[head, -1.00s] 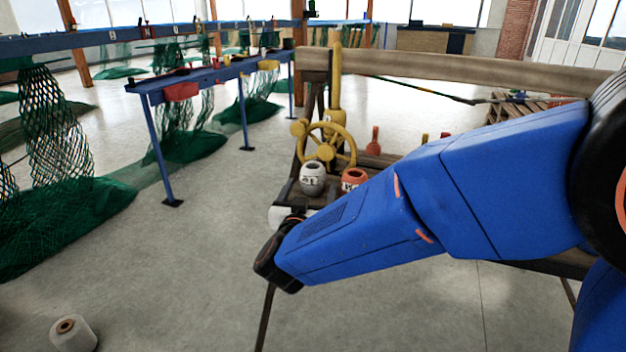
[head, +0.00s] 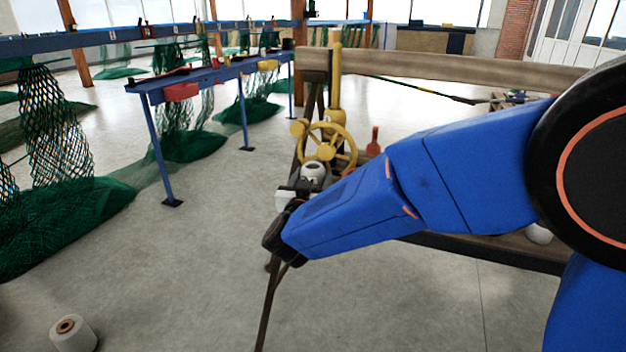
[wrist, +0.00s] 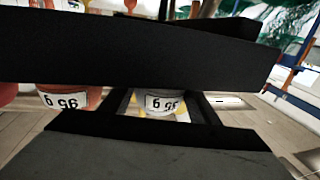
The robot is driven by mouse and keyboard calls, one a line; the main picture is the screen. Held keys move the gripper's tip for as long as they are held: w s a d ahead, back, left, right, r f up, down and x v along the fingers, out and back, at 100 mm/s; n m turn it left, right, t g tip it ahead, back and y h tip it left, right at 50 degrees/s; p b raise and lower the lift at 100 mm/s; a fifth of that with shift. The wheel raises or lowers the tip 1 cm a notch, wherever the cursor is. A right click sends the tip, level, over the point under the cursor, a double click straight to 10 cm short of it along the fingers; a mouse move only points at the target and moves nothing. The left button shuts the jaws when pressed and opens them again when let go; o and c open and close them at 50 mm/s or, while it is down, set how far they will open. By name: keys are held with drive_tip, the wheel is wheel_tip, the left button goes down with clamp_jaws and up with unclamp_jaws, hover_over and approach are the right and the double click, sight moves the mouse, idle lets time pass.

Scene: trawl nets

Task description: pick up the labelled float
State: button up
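A white-grey float (head: 314,172) stands on the stand by the yellow wheel, partly hidden behind my gripper and arm in the head view. In the wrist view the white float (wrist: 165,103) with a printed label shows in the gap between my gripper's dark fingers. An orange float (wrist: 70,99), also labelled, is left of it there; my arm hides it in the head view. My gripper (head: 299,191) is at the near side of the white float. Its fingers stand apart; whether they touch the float I cannot tell.
A yellow handwheel (head: 327,147) and post rise just behind the float. A wooden beam (head: 440,66) crosses above the stand. An orange-handled item (head: 374,140) stands to the right.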

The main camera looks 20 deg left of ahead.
drive_tip(key=shift+c, duration=0.7)
wheel_tip(320, 180, up, 10)
idle(1.8)
